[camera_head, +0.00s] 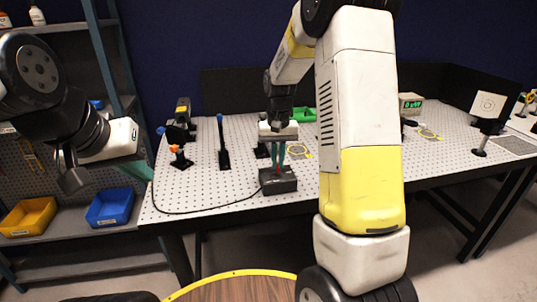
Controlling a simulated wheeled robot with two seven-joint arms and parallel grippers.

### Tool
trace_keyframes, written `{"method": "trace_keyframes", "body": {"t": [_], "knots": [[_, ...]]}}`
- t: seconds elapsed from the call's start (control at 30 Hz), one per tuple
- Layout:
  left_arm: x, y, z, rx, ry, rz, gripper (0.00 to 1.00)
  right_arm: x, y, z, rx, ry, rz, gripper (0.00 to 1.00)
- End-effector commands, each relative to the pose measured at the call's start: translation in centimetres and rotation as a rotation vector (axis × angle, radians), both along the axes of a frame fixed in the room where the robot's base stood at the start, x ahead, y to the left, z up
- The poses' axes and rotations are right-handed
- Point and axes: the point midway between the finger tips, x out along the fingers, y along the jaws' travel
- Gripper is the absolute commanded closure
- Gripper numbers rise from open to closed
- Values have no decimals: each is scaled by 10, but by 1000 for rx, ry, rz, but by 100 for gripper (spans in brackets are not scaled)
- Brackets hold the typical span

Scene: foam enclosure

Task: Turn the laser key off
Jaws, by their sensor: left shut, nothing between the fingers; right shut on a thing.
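A black laser control box (278,182) sits near the front edge of the perforated table, with a cable running left from it. My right gripper (279,170) points straight down over the box. Its green fingers are shut on the small key at the top of the box; a bit of red shows between them. The key is mostly hidden by the fingers, so its turn angle cannot be told. My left gripper (147,175) is shut and empty, off the table's left edge in front of the shelves.
Black posts and optical mounts (223,145) stand on the perforated table (205,190) left of the box. A display with green digits (410,102) and a target card (488,104) are at the right. Yellow (28,215) and blue bins (110,207) sit on the left shelf.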

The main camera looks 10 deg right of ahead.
Motion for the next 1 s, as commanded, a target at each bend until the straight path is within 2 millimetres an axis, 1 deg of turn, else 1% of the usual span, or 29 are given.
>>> {"method": "trace_keyframes", "body": {"t": [0.3,0.83,0.87,0.9,0.93,0.97,1.0], "knots": [[0,0,0,0,0,0,100,1,0,1,0,-4,111,100],[0,0,0,0,0,0,100,1,0,1,0,-5,129,100],[0,0,0,0,0,0,100,1,0,2,0,-5,129,86],[0,0,0,0,0,0,100,1,0,1,0,-5,129,78],[0,0,0,0,0,0,100,1,0,1,0,-4,129,72],[0,0,0,0,0,0,100,1,0,1,0,-4,129,70],[0,0,0,0,0,0,100,1,0,1,0,-3,129,70]]}}
